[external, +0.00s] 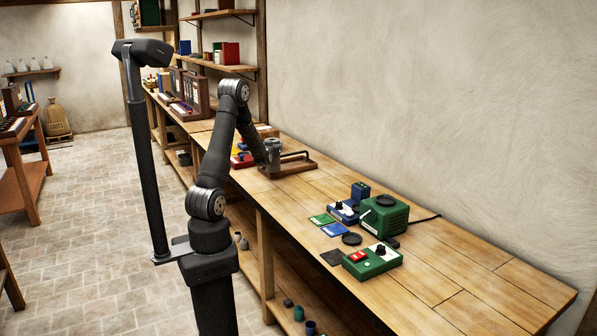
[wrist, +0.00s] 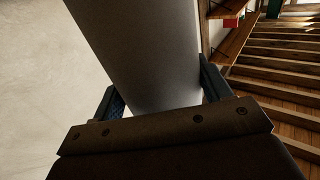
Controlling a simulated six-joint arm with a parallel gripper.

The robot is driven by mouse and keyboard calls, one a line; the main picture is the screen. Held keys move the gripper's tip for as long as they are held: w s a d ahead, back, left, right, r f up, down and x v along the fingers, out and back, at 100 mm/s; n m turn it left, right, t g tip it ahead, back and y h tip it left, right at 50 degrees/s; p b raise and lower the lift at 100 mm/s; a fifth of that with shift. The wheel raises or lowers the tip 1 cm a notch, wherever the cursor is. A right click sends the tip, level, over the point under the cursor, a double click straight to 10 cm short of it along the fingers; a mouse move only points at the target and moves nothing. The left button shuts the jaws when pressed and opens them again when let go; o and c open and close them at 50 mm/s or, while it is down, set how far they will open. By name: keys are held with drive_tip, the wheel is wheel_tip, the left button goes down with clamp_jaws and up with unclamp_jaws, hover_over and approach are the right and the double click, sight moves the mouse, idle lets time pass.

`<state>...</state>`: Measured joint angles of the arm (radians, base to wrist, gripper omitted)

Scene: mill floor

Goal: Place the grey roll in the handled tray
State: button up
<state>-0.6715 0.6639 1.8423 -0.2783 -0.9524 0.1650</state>
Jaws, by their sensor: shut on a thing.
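My gripper (wrist: 160,95) is shut on the grey roll (wrist: 145,50), which fills the space between the two fingers in the wrist view. In the external view my gripper (external: 272,150) is over the left part of a brown wooden piece with a raised bar (external: 300,164), which looks like the handled tray. The roll is hard to tell apart from the gripper there. I cannot tell whether the roll touches the tray.
A green machine (external: 386,217), a green control box (external: 372,262), blue devices (external: 343,212) and flat cards (external: 334,230) stand nearer on the bench. Red and yellow items (external: 241,160) lie left of the tray. Bare bench top (external: 460,268) is at the right.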

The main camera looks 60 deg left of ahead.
drive_tip(key=o, duration=1.6)
drive_tip(key=r+v, duration=0.1)
drive_tip(key=v, duration=1.1)
drive_tip(key=shift+w+r, duration=0.1)
